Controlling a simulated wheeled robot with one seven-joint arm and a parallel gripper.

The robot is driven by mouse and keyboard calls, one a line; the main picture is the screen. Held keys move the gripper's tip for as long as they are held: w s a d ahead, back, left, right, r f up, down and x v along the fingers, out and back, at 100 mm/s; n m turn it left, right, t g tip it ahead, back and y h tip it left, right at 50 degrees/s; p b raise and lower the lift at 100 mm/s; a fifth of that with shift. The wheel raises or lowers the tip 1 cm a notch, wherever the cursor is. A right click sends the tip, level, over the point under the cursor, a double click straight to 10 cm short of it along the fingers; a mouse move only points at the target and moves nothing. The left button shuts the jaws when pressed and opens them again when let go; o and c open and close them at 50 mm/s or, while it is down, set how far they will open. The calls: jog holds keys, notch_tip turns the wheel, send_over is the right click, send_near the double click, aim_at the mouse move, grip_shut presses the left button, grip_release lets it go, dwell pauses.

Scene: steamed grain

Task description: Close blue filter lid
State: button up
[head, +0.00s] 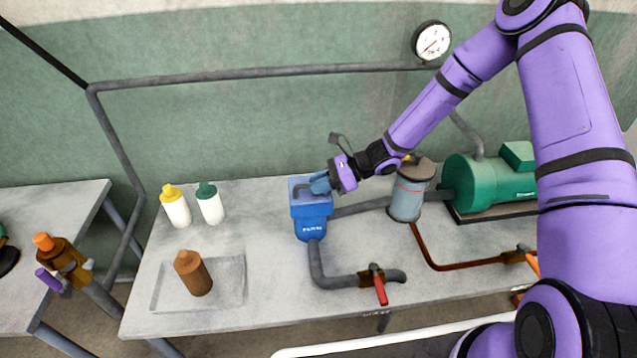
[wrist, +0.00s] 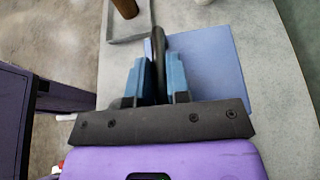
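The blue filter (head: 312,228) stands on the grey table with its blue lid (head: 325,200) on top, which looks flat and level. The lid also shows as a flat blue plate in the wrist view (wrist: 222,70). A dark bar handle (wrist: 161,45) rises on the lid; part of it shows in the head view (head: 301,188). My gripper (head: 318,184) comes from the right, over the lid. Its two blue fingers (wrist: 158,82) are close together on either side of the handle, with little or no gap. The contact itself is partly hidden.
A grey filter canister (head: 408,200) and a green pump (head: 490,182) stand to the right. A red-handled valve (head: 379,287) is in front. White bottles (head: 176,208) and a tray (head: 228,290) holding a brown bottle (head: 193,273) are left.

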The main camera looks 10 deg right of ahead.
jog(key=o, duration=0.3)
jog(key=shift+s+f, duration=0.25)
jog(key=shift+o, duration=0.4)
jog(key=shift+w+r, duration=0.1)
jog(key=shift+d, duration=0.1)
jog(key=v, duration=1)
jog(key=shift+d+r, duration=0.2)
jog(key=shift+d, duration=0.05)
